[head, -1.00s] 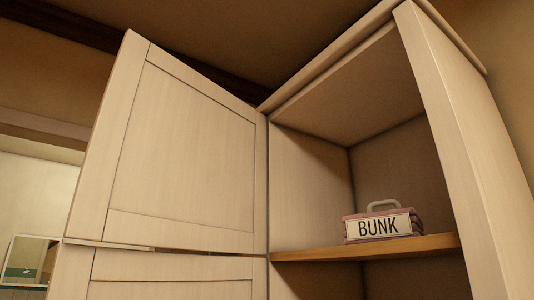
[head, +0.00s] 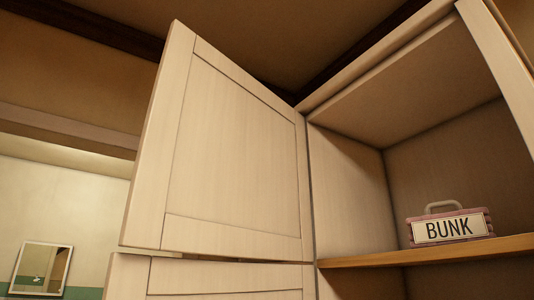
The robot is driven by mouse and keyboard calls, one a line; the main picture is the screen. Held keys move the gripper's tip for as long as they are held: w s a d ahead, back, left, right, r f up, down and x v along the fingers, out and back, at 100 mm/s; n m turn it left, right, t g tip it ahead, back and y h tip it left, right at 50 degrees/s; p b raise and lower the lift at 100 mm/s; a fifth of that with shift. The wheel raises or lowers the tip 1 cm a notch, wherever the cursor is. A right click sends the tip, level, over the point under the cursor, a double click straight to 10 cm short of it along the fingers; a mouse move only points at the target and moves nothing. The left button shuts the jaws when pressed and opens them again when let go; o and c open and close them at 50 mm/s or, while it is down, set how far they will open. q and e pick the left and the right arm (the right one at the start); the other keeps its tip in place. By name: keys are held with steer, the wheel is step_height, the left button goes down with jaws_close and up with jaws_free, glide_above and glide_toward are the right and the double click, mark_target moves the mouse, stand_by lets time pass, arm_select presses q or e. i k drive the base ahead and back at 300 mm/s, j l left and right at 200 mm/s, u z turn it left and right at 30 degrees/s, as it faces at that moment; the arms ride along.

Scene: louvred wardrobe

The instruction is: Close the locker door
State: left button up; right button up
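The locker door (head: 235,150) is a pale wooden panel with a raised frame. It stands wide open on the left side of the locker, hinged at the locker's left edge. The locker (head: 350,195) is open at the right, with its inside showing. A second, lower door panel (head: 220,278) also stands open below the first, with a narrow gap between them. Neither of my grippers is in the head view.
A small pink box labelled BUNK (head: 449,228), with a handle on top, sits on the locker's wooden shelf (head: 430,250). A framed mirror or picture (head: 42,269) is at the far left wall. The space left of the door looks clear.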

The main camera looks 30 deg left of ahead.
mark_target(220, 169)
steer(key=k+j+z, duration=0.1)
steer(key=j+z, duration=0.2)
steer(key=j, duration=0.15)
steer(key=k+j+z, duration=0.1)
steer(key=j+z, duration=0.15)
steer(key=j, duration=0.15)
steer(key=k+j+z, duration=0.1)
steer(key=j, duration=0.2)
steer(key=k+j+z, duration=0.1)
steer(key=j, duration=0.2)
steer(key=k+j+z, duration=0.1)
steer(key=j, duration=0.2)
steer(key=k+j, duration=0.2)
steer(key=j, duration=0.15)
steer(key=k+j, duration=0.2)
steer(key=j, duration=0.2)
steer(key=k+j, duration=0.15)
steer(key=j, duration=0.2)
steer(key=k+j, duration=0.2)
steer(key=j, duration=0.15)
